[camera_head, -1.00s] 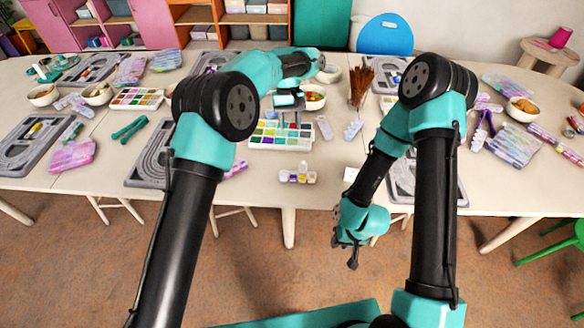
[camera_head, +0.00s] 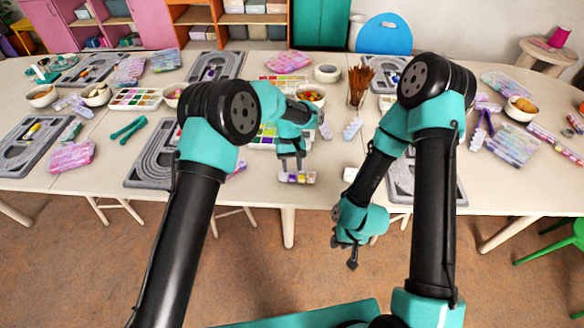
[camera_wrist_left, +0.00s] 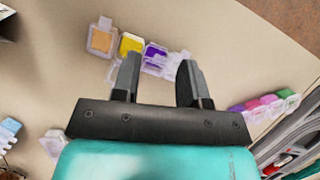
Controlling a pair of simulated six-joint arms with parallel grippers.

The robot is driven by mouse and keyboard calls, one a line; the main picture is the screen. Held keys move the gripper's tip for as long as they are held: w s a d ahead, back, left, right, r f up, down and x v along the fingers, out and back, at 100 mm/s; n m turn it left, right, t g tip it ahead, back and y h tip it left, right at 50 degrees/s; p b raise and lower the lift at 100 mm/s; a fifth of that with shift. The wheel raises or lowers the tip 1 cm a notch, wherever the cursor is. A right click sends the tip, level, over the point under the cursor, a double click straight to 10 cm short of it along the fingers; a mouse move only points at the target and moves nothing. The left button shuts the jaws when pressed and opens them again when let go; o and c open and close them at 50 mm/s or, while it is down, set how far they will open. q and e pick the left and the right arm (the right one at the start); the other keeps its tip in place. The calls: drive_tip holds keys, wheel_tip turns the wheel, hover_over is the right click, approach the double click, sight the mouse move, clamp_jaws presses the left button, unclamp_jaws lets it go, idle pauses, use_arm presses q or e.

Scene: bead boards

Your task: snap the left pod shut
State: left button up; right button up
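A short row of small clear pods (camera_head: 311,178) lies near the front edge of the table. In the left wrist view it shows an orange-filled pod (camera_wrist_left: 101,40), a yellow-filled pod (camera_wrist_left: 130,43) and a purple-filled pod (camera_wrist_left: 154,54). The purple one is leftmost in the head view; clear plastic stands beside it, but I cannot make out its lid clearly. My left gripper (camera_head: 291,171) is low over the row, open, its fingertips (camera_wrist_left: 160,64) framing the purple pod. I cannot tell whether they touch it. My right gripper (camera_head: 352,262) hangs in front of the table, away from the pods.
A brush cup (camera_head: 358,96) stands farther back.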

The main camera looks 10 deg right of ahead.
use_arm(q)
drive_tip(key=shift+s+f, duration=0.2)
drive_tip(key=shift+f, duration=0.25)
clamp_jaws()
drive_tip(key=shift+s, duration=0.1)
drive_tip(key=c, duration=0.7)
unclamp_jaws()
drive_tip(key=shift+s+a+f+t+h, duration=0.1)
drive_tip(key=shift+s+f+t+h, duration=0.15)
drive_tip(key=shift+t, duration=0.6)
drive_tip(key=shift+s+a+f+t+h, duration=0.15)
drive_tip(key=shift+s+f+t, duration=0.15)
drive_tip(key=shift+t, duration=0.55)
drive_tip(key=o, duration=0.7)
drive_tip(key=shift+r, duration=0.1)
